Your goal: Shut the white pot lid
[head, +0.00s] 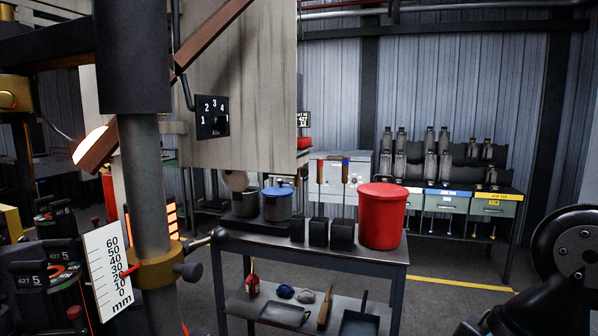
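A pale, off-white round lid (236,181) stands tilted up at the left back of the steel table, partly cut off by the grey cabinet panel above it. Below it is a dark grey pot (244,203), whose opening I cannot see clearly. The lid appears raised off this pot, so it looks open. A second grey pot with a blue lid (278,192) stands just right of it, with its lid down. My gripper is not in view.
A large red lidded bin (383,216) and black holders (342,234) with upright tools stand on the steel table (310,250). Its lower shelf holds a tray and small tools. A metal post (150,190) stands at left.

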